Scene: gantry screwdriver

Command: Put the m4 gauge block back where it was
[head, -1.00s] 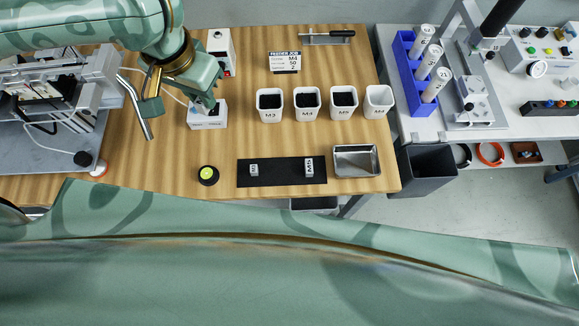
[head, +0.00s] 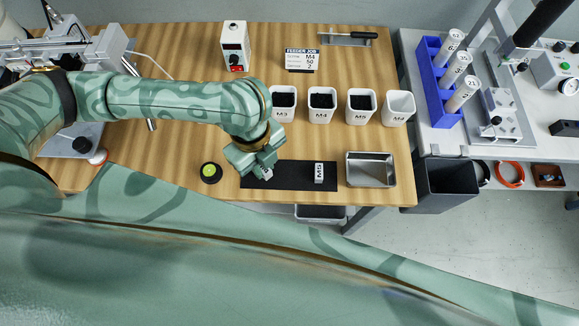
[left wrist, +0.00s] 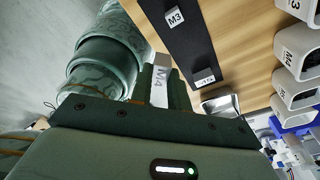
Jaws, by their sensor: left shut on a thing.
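My left gripper (head: 265,173) is over the left part of the black mat (head: 293,177) in the head view. It is shut on the M4 gauge block (left wrist: 158,86), a pale block whose "M4" label shows between the fingers in the left wrist view. The mat (left wrist: 186,48) carries the M3 block (left wrist: 173,18) at one end and the M5 block (left wrist: 205,77) at the other, with bare mat between them. In the head view the M5 block (head: 319,172) stands on the right part of the mat. My right gripper is not in view.
A metal tray (head: 371,170) lies right of the mat and a round black-and-green button (head: 210,172) left of it. Several white bins (head: 321,105) stand behind, the nearest close to my arm. The wooden table's front edge is just below the mat.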

